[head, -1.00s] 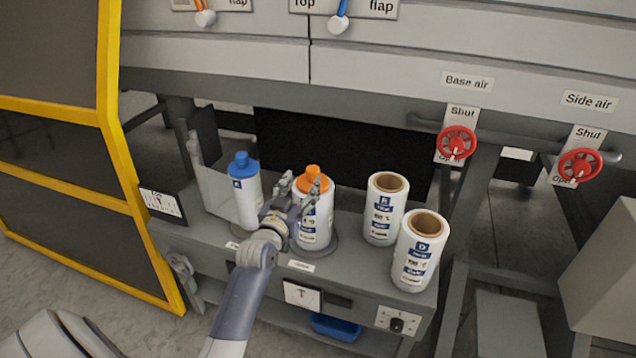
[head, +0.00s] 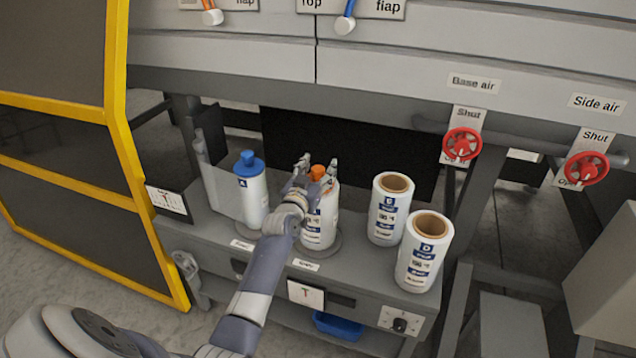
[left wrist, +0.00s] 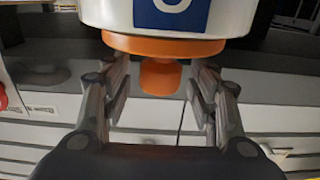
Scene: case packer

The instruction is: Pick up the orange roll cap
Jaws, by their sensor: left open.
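The orange roll cap (head: 317,173) sits on top of a white roll (head: 319,221) in the middle of the grey bench. My left gripper (head: 317,168) is open, with one finger on either side of the cap's knob in the head view. In the left wrist view, the orange cap (left wrist: 160,77) shows its wide rim against the white roll, and its knob lies between the open fingers (left wrist: 160,92). Gaps show between the fingers and the knob. The gripper partly hides the roll and the cap's rim in the head view. My right gripper is not in view.
A white roll with a blue cap (head: 249,164) stands close on the left. Two uncapped rolls (head: 390,210) (head: 424,252) stand to the right. The machine's grey panel (head: 400,70) overhangs behind. A yellow-framed guard (head: 122,150) stands at the left.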

